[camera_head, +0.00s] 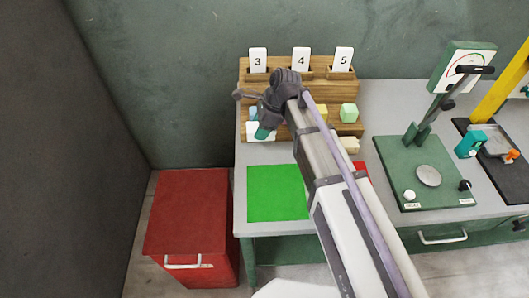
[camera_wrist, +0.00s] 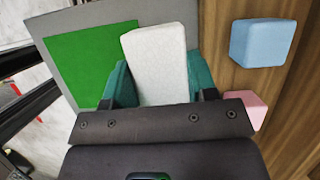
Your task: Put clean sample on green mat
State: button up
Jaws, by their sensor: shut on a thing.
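A white foam sample (camera_wrist: 155,62) is between the teal fingers of my gripper (camera_wrist: 156,85) in the wrist view. Its visible faces look plain and pale, without clear marks. In the head view my gripper (camera_head: 265,130) is at the front left of the wooden rack, with the white sample (camera_head: 253,132) partly hidden by a finger. The green mat (camera_head: 272,193) lies flat on the table in front of the rack, and its visible part is bare. It also shows in the wrist view (camera_wrist: 88,62), to the left of the sample. My arm covers the mat's right edge.
The wooden rack (camera_head: 375,73) carries number cards 3, 4 and 5 and several foam blocks, including blue (camera_wrist: 262,42) and pink (camera_wrist: 243,108). A red mat (camera_head: 362,170) is mostly behind my arm. A green press (camera_head: 413,170) stands right. A red bin (camera_head: 190,215) stands left of the table.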

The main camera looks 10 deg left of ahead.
jog(key=s+d, duration=0.4)
jog(key=d, duration=0.2)
send_over(280, 182)
jog(key=d, duration=0.2)
jog(key=f+b, duration=1)
jog(key=shift+w+a, duration=0.2)
jog(key=shift+a, duration=0.1)
jog(key=shift+r, duration=0.3)
jog(key=shift+f, duration=0.15)
jog(key=o, duration=0.9)
